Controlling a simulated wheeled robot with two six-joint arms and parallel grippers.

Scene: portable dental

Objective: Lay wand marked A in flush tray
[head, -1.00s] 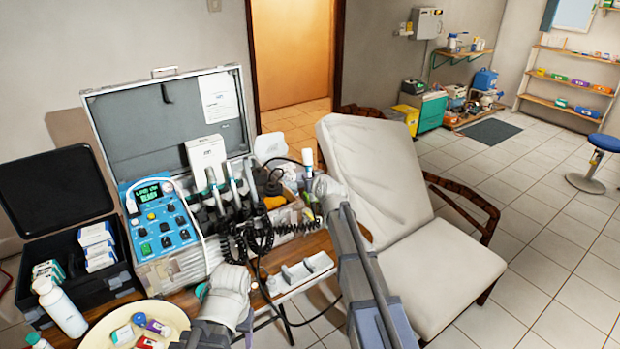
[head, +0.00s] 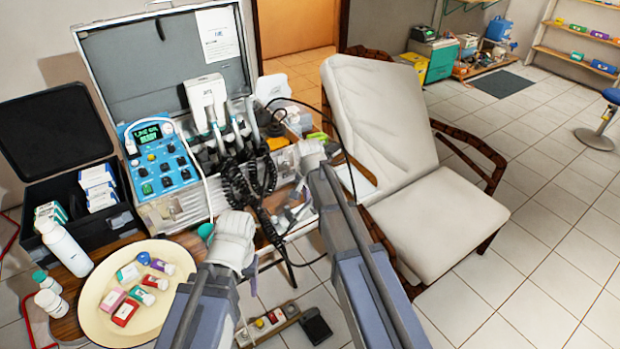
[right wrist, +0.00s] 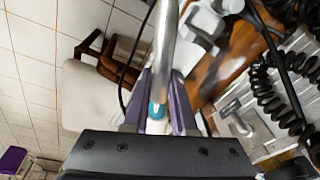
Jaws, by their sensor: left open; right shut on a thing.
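My right gripper (right wrist: 157,108) is shut on a metal wand (right wrist: 163,55) with a teal band, held between its purple fingers in the right wrist view. No letter is readable on it. In the head view the right gripper (head: 312,156) is beside the case's right end, and the wand is hard to make out.
Other wands (head: 238,130) stand in the open case, with coiled black cords (head: 262,185) hanging in front. A blue control unit (head: 165,160) is to the left. A cream plate (head: 95,298) holds small boxes and bottles. The white chair (head: 400,150) stands right of the table.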

